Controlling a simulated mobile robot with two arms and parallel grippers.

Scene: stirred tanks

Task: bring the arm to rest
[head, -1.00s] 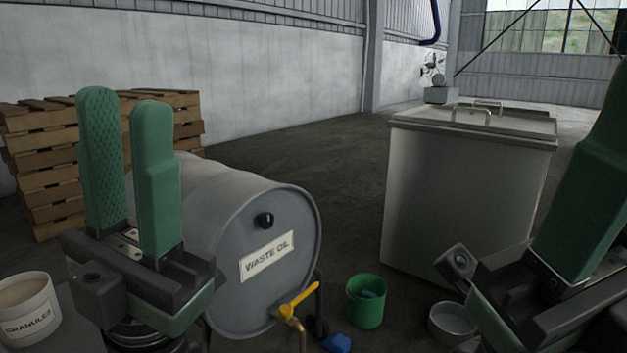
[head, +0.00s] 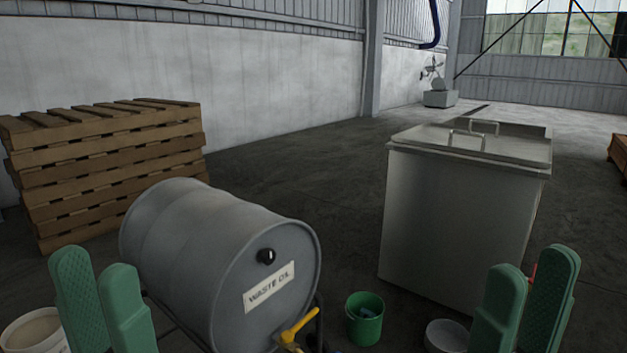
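My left gripper (head: 93,262) is at the lower left. Its two green fingers point up, a narrow gap apart, and nothing shows between them. It is in front of the left side of the waste oil drum. My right gripper (head: 533,262) is at the lower right, in front of the metal tank's right side. Its two green fingers point up and stand apart. A small red bit shows between them; I cannot tell what it is. The wrists and most of both arms are below the picture.
A grey waste oil drum (head: 190,235) with a yellow tap lies on its side. A lidded metal tank (head: 450,225) stands at right. A green bucket (head: 365,326) and a pale bowl (head: 446,337) are between. A white tub (head: 36,335) and stacked pallets (head: 105,165) are at left.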

